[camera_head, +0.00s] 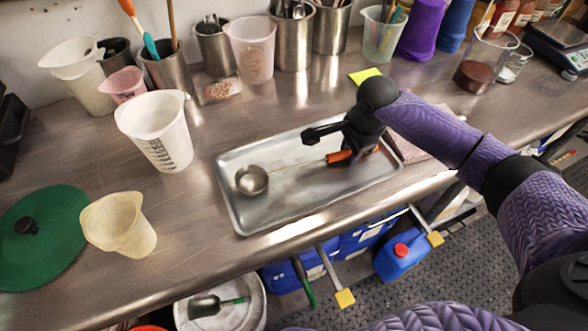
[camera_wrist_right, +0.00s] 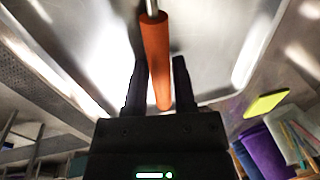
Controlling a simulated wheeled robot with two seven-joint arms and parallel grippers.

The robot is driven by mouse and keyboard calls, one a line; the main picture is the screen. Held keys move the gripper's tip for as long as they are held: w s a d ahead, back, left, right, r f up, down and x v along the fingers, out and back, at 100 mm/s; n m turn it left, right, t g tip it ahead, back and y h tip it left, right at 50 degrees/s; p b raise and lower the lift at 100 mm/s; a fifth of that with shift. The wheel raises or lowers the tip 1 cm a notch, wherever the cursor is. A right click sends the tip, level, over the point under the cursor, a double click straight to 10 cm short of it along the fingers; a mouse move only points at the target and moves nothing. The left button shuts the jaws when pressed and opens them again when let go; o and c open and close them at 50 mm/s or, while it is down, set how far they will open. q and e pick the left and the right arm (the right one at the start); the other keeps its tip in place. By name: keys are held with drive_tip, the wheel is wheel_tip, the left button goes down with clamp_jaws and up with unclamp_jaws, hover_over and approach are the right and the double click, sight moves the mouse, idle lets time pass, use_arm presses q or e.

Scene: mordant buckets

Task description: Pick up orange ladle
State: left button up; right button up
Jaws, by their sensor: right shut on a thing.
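The orange ladle has a round steel bowl (camera_head: 251,180), a thin metal shaft and an orange handle (camera_head: 340,156). It is over the metal tray (camera_head: 232,207), bowl toward the left; I cannot tell whether the bowl touches the tray floor. My right gripper (camera_head: 348,150) is low over the tray's right part, shut on the orange handle. In the right wrist view the handle (camera_wrist_right: 157,50) runs between the two dark fingers of the gripper (camera_wrist_right: 155,88). The gripper hides part of the handle in the head view. My left gripper is not in view.
A white measuring jug (camera_head: 157,132), a cream cup (camera_head: 118,226) and a green lid (camera_head: 45,235) stand left of the tray. Steel pots, including one at the back (camera_head: 292,40), line the wall. A yellow sponge (camera_head: 365,76) lies behind the tray. The counter's front edge is close.

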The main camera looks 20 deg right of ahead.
clamp_jaws()
wheel_tip(320, 180, up, 10)
drive_tip(key=p, duration=0.4)
drive_tip(key=shift+f, duration=0.1)
